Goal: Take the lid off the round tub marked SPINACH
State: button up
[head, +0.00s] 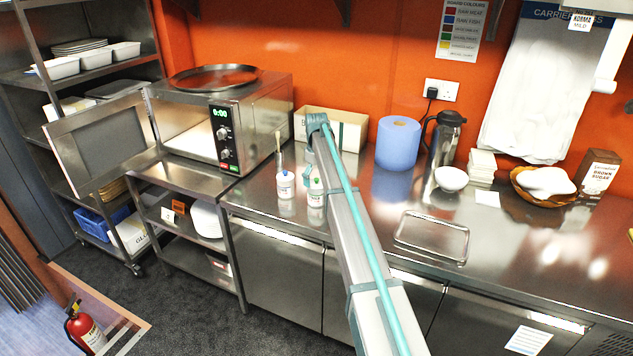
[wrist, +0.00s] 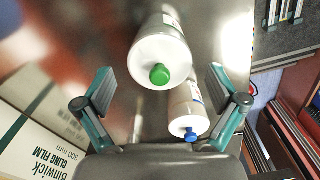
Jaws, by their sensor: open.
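Two small white round tubs with knobbed lids stand on the steel counter. The right one (head: 316,193) has a green knob, and the left one (head: 285,186) has a blue knob. Their label words are too small to read, so I cannot tell which says SPINACH. In the wrist view the green-knobbed tub (wrist: 160,52) lies between my gripper's spread fingers, and the blue-knobbed tub (wrist: 187,115) is lower right, near the right finger. My gripper (wrist: 160,88) is open and empty above them. In the head view my arm partly hides my gripper (head: 312,165).
A cling film box (wrist: 45,140) is close to my left finger in the wrist view. The microwave (head: 235,125) stands left with its door open. A blue paper roll (head: 398,143) and flask (head: 445,140) stand right. An empty steel tray (head: 432,238) lies nearer the front.

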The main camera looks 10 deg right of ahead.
jog(key=c, duration=1.8)
